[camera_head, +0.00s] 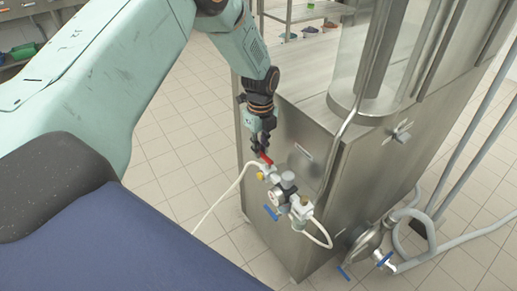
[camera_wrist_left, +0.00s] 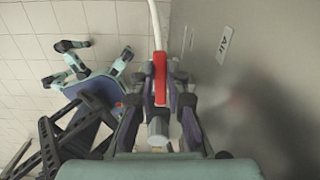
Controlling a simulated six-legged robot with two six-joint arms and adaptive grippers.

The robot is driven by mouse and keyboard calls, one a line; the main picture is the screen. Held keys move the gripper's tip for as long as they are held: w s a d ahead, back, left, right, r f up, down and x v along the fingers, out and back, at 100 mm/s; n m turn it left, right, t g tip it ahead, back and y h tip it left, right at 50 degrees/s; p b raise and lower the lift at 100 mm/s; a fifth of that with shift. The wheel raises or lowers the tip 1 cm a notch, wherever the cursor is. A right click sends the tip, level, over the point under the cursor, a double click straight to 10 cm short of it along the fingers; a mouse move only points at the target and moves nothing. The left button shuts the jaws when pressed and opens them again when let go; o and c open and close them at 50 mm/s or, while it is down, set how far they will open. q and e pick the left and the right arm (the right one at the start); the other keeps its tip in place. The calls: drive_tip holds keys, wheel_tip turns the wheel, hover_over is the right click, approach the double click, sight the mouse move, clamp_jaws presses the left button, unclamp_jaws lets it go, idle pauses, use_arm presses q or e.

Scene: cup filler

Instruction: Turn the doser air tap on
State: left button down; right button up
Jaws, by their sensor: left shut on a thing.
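The doser air tap has a red handle (camera_head: 265,158), at the top of the air fittings on the side of the steel machine. My left gripper (camera_head: 261,148) reaches down to it from above and is shut on the red handle. In the left wrist view the red handle (camera_wrist_left: 160,82) lies between the two dark fingers of my left gripper (camera_wrist_left: 161,100). A label reading "Air" (camera_wrist_left: 223,45) is on the steel panel beside it. My right gripper does not show clearly in either view.
Below the tap are a gauge and regulator (camera_head: 287,185) with a white hose (camera_head: 222,205). The steel cabinet (camera_head: 300,235) stands close on the right. A pump with a blue-handled valve (camera_head: 384,259) and grey hoses are at lower right. Tiled floor is open at left.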

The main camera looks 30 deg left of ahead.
use_arm(q)
drive_tip(key=shift+w+m, duration=0.1)
drive_tip(key=shift+m, duration=0.4)
drive_tip(key=c, duration=1.3)
unclamp_jaws()
drive_tip(key=shift+d, duration=0.1)
drive_tip(key=shift+c, duration=0.2)
drive_tip(key=shift+r, duration=0.1)
wheel_tip(320, 180, up, 12)
